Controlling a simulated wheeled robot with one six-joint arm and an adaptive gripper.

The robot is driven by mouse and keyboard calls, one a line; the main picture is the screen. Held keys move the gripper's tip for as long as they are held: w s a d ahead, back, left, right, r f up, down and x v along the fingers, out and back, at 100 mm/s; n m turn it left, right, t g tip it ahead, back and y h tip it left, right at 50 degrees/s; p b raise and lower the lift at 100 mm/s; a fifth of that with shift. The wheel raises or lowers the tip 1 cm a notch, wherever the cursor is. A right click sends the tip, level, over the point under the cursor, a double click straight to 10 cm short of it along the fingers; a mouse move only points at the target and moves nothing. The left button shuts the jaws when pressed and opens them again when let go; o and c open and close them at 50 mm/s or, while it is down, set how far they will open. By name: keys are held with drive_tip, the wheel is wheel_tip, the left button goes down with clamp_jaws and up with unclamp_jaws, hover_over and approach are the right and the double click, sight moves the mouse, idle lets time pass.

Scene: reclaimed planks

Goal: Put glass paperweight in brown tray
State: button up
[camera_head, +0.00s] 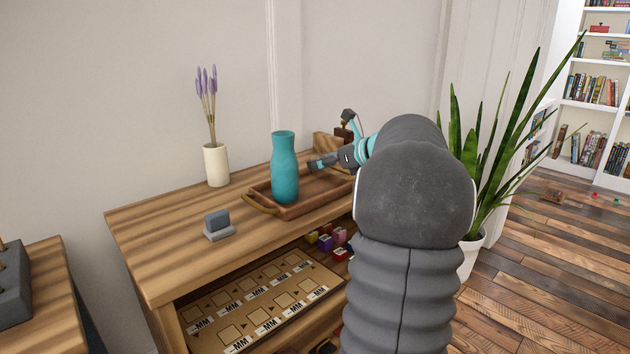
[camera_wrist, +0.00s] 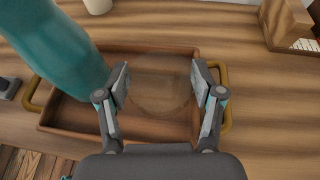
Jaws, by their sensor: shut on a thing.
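The glass paperweight (camera_wrist: 160,86) is a clear, round, see-through thing between my fingers in the wrist view. My gripper (camera_wrist: 160,82) is shut on it, one finger on each side. In the wrist view it lies over the brown tray (camera_wrist: 72,117); I cannot tell whether it touches the tray floor. The brown tray (camera_head: 262,196) has brass-coloured handles and sits on the wooden cabinet top.
A tall teal vase (camera_head: 285,170) stands at the tray's left part, close to my gripper. A cream vase with lavender (camera_head: 216,165) and a small grey block on a stand (camera_head: 218,224) are farther left. A wooden holder (camera_wrist: 287,22) stands beyond the tray. A plant (camera_head: 480,170) is at right.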

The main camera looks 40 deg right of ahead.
sight(316, 187)
drive_tip(key=shift+w+a+f, duration=0.3)
drive_tip(key=shift+w+f, duration=0.05)
drive_tip(key=shift+w, duration=0.15)
drive_tip(key=shift+w+a+f, duration=0.25)
drive_tip(key=shift+w+f, duration=0.1)
drive_tip(key=shift+w, duration=0.15)
drive_tip(key=shift+f, duration=1.95)
drive_tip(key=shift+b, duration=0.3)
drive_tip(key=shift+f, duration=0.2)
drive_tip(key=o, duration=1)
drive_tip(key=shift+o, duration=0.2)
